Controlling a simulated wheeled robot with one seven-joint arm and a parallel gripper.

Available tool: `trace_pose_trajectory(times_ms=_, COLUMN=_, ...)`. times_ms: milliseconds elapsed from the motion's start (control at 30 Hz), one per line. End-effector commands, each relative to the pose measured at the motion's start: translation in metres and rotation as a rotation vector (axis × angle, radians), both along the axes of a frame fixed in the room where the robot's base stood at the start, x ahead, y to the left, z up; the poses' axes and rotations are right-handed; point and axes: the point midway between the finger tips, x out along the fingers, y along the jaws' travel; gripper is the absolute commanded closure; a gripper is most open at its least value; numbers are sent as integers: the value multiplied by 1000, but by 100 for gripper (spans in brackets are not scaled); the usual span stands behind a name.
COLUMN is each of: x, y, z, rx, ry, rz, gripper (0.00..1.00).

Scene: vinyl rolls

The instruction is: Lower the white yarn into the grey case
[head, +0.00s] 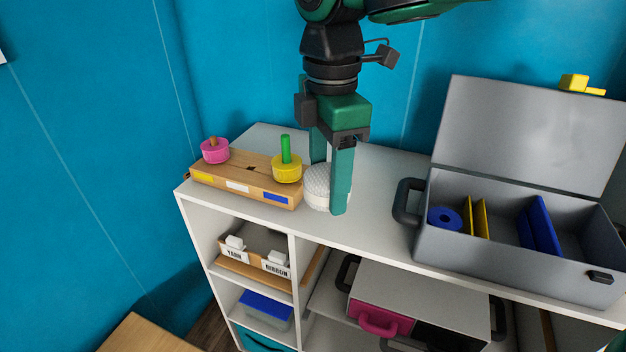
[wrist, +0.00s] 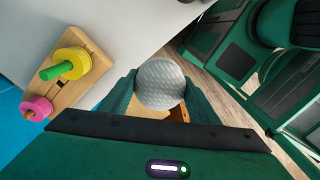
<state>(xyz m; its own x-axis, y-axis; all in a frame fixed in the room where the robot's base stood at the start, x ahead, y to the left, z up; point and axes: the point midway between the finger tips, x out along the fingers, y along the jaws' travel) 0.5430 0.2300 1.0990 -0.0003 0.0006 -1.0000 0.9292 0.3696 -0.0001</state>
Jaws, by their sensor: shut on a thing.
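The white yarn (head: 317,187) is a round, textured ball low over the shelf top, just right of the wooden peg stand. My gripper (head: 331,190) points down and is shut on it, a finger on each side. In the wrist view the yarn (wrist: 160,84) sits between the two fingertips (wrist: 158,92). I cannot tell whether it touches the shelf top. The grey case (head: 520,262) stands open at the right of the shelf top, lid raised behind it. It holds a blue roll (head: 444,218), yellow dividers (head: 478,217) and blue dividers (head: 541,233).
The wooden stand (head: 245,184) carries a pink roll (head: 215,151) and a yellow roll (head: 287,169) around a green peg. Shelf top (head: 385,190) between yarn and case is clear. The case's dark handle (head: 404,202) juts left. A yellow object (head: 575,83) shows above the lid.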

Motion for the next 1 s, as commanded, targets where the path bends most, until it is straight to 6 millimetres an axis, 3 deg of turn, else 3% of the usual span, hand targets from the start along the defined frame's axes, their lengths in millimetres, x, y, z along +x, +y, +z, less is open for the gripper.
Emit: trace_pose_trajectory(times_ms=1000, x=-11, y=-170, z=41, rx=0, ry=-1, rz=-6, gripper=67)
